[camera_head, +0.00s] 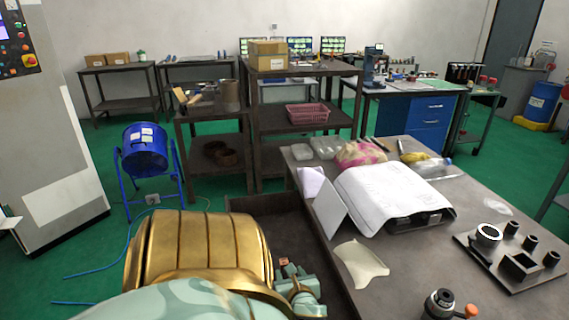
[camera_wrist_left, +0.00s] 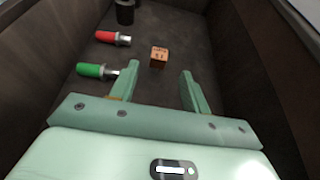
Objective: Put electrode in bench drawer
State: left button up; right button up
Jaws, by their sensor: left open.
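A small copper-brown block with dark markings on its face, which looks like the electrode (camera_wrist_left: 159,57), rests on the dark floor of the open bench drawer (camera_head: 255,203). My left gripper (camera_wrist_left: 160,72) is open over the drawer, its fingers spread and nothing between them. In the left wrist view the block lies just beyond the fingertips, apart from both. In the head view my left gripper (camera_head: 303,290) is partly hidden by my gold and pale green arm. A small reddish patch shows beside it, too small to identify surely. My right gripper is not in view.
In the drawer lie a red-handled tool (camera_wrist_left: 112,38), a green-handled tool (camera_wrist_left: 96,71) and a black cylinder (camera_wrist_left: 125,12). The bench top (camera_head: 450,215) holds a paper sheet (camera_head: 385,195), a fixture plate (camera_head: 508,262) with dark blocks and a round device (camera_head: 439,304).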

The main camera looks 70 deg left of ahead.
pick_arm(q)
jog(key=shift+v, duration=1.65)
